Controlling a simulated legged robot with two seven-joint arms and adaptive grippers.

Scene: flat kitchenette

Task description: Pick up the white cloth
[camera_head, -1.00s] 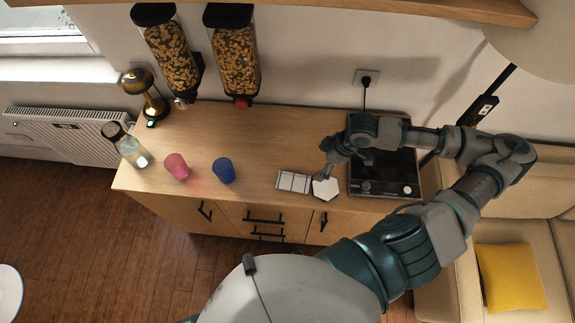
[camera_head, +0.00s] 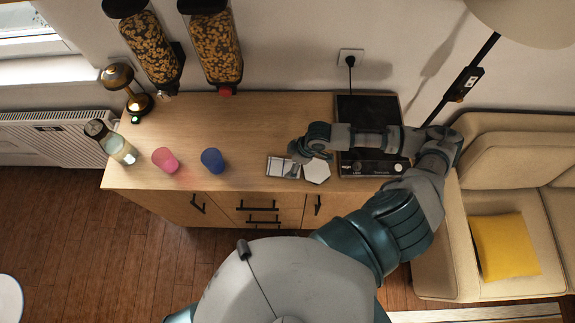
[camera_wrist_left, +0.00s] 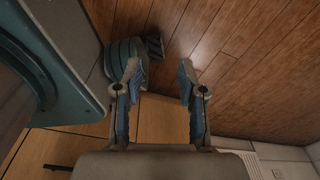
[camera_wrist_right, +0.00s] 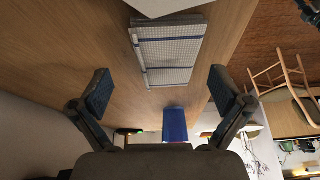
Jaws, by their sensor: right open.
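The white cloth (camera_head: 276,167) is folded flat, with blue stripes, near the front edge of the wooden counter. My right gripper (camera_head: 297,153) is above the cloth's back right part in the head view and hides some of it. In the right wrist view the cloth (camera_wrist_right: 168,52) lies ahead of the open, empty right gripper (camera_wrist_right: 159,84), between the lines of its fingers and apart from them. My left gripper (camera_wrist_left: 160,75) is open and empty, with floor and cabinet front behind it; it does not show in the head view.
A white hexagonal piece (camera_head: 317,172) lies just right of the cloth, beside the black cooktop (camera_head: 367,107). A blue cup (camera_head: 212,160), a pink cup (camera_head: 165,160) and a bottle (camera_head: 110,142) stand to the left.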

